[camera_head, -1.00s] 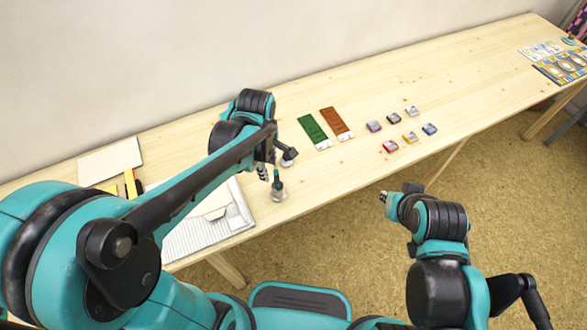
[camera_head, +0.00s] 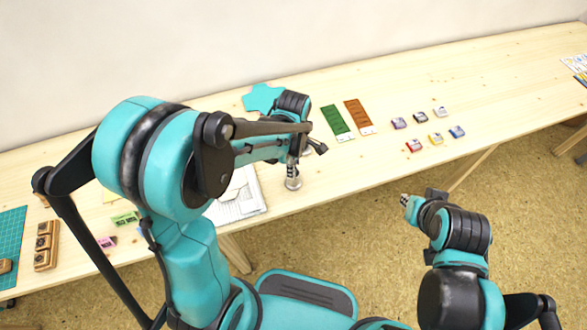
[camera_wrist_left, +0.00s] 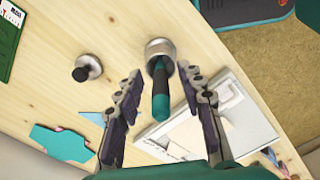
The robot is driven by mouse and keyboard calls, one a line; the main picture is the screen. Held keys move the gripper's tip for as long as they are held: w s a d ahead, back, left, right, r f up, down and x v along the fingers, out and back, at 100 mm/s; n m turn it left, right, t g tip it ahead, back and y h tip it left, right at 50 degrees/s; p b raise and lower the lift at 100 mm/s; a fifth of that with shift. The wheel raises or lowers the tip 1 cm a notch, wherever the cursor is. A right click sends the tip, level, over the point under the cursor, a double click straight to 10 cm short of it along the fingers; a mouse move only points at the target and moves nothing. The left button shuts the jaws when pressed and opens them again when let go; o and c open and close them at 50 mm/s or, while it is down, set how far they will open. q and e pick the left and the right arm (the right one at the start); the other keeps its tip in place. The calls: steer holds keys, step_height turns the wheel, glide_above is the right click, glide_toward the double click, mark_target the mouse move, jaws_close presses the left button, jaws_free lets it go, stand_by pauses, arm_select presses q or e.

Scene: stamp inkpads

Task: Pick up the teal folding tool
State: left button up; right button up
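A slim tool with a dark teal handle (camera_wrist_left: 160,92) stands in a small round metal holder (camera_wrist_left: 160,50), near the table's front edge. The head view shows the holder (camera_head: 293,183), with the handle mostly hidden by my gripper. My left gripper (camera_wrist_left: 160,75) is open, one finger on each side of the handle, with gaps visible on both sides in the left wrist view. In the head view the left gripper (camera_head: 292,166) is just above the holder. My right gripper (camera_head: 405,201) is in front of the table; its finger opening is too small to tell.
A flat teal shape (camera_wrist_left: 62,142) lies behind the holder, and a small dark-knobbed metal piece (camera_wrist_left: 88,68) stands beside it. White sheets (camera_head: 240,203) lie left. Green (camera_head: 336,120) and brown (camera_head: 358,115) cards and several small inkpads (camera_head: 436,139) lie right.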

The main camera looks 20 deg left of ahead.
arm_select(q)
steer(key=shift+r, duration=0.1)
jaws_close()
